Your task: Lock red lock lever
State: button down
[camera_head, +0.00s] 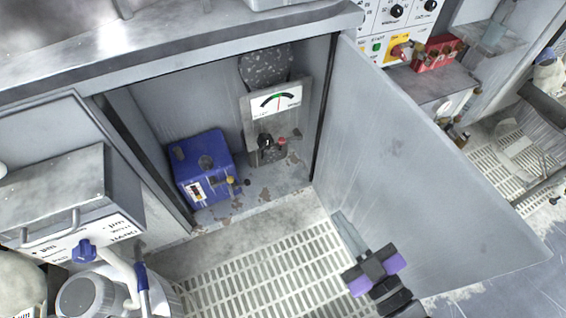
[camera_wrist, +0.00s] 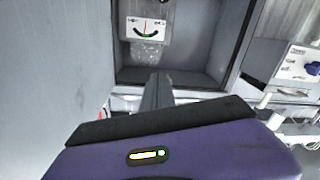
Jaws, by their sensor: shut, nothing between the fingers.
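A gauge panel (camera_head: 271,105) with a white dial stands inside the open cabinet, with a small red knob or lever (camera_head: 282,142) and a black knob (camera_head: 265,141) below the dial. I cannot tell for sure whether this red part is the lock lever. My gripper (camera_head: 341,219), purple and black at its body, is in front of the cabinet, beside the open door, apart from the panel. In the wrist view its shut, empty fingers (camera_wrist: 156,82) point toward the cabinet, with the dial (camera_wrist: 146,29) beyond them.
A blue box (camera_head: 203,168) sits on the cabinet floor left of the gauge. The open grey door (camera_head: 400,165) stands close on the gripper's right. A red-and-yellow switch (camera_head: 401,51) is on the control panel behind the door. Grated floor lies in front of the cabinet.

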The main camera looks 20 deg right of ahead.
aim_at(290, 139)
jog(key=w+d+f+n+t+h+b, duration=0.1)
jog(key=w+d+f+n+b, duration=0.1)
jog(key=w+f+n+b, duration=1.3)
jog(key=w+f+n, duration=1.2)
jog(key=f, duration=0.2)
jog(key=shift+w+n+h, duration=0.15)
jog(key=shift+n+h, duration=0.15)
jog(key=shift+n, duration=0.1)
jog(key=w+d+r+b, duration=0.1)
jog(key=w+r, duration=0.3)
jog(key=w, duration=0.6)
jog(key=shift+w+d+r+b, duration=0.25)
jog(key=shift+r+b, duration=0.05)
jog(key=shift+b, duration=0.35)
